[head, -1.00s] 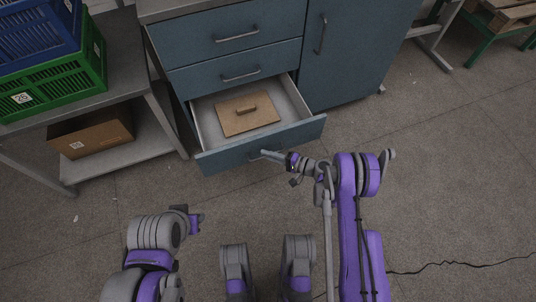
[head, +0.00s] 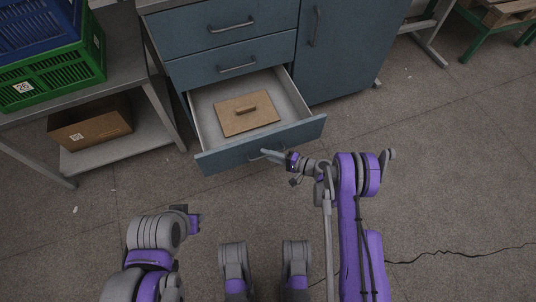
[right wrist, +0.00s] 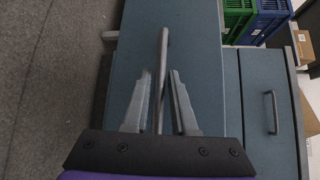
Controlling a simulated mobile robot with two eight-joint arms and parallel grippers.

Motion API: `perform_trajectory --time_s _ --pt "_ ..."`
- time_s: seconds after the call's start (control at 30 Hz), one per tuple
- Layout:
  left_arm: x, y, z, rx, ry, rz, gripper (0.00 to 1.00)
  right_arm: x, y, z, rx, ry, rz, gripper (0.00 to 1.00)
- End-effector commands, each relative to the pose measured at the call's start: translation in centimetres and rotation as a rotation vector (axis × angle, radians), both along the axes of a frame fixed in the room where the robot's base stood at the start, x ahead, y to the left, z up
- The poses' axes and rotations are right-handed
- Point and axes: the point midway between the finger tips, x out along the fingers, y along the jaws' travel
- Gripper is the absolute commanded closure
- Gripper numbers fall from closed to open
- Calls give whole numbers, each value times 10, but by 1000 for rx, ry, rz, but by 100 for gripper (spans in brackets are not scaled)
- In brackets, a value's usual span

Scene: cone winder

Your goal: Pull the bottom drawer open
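The bottom drawer (head: 230,157) of the blue-grey cabinet stands well open. Its handle (head: 258,156) is on the front panel; in the right wrist view the handle bar (right wrist: 163,60) runs between the two fingers. My right gripper (head: 270,153) comes in from the right at the handle and appears shut on it; the gripper (right wrist: 160,100) partly hides the bar's near end. My left gripper (head: 194,222) is low on the left, away from the cabinet; its fingers are too unclear to judge.
A brown board with a small grip (head: 246,122) lies in the drawer. Two closed drawers (head: 232,70) are above, a cabinet door (head: 345,50) to the right. A shelf table at left holds green (head: 60,85) and blue crates and a cardboard box (head: 90,130). Floor in front is clear.

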Motion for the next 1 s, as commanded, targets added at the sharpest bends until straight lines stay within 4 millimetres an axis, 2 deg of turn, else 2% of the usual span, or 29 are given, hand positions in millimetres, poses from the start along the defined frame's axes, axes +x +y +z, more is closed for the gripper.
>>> perform_trajectory --time_s 0.03,0.1,0.37,0.47,0.57,0.8,1.0 --pt "0 0 0 0 0 0 63 0 0 0 0 0 0 64" --pt "0 0 0 0 0 0 63 0 0 0 0 0 0 55" --pt "0 0 0 0 0 0 63 0 0 0 -1 0 0 55" --pt "0 0 1 0 0 0 63 -2 -6 1 -1 0 -2 55" --pt "-1 0 3 0 1 0 63 -9 -19 3 -1 0 -3 55" --pt "-2 0 11 0 1 0 63 -30 -63 11 -2 -1 -5 55" --pt "-3 0 15 0 1 0 63 -43 -88 15 -2 -1 -3 55"
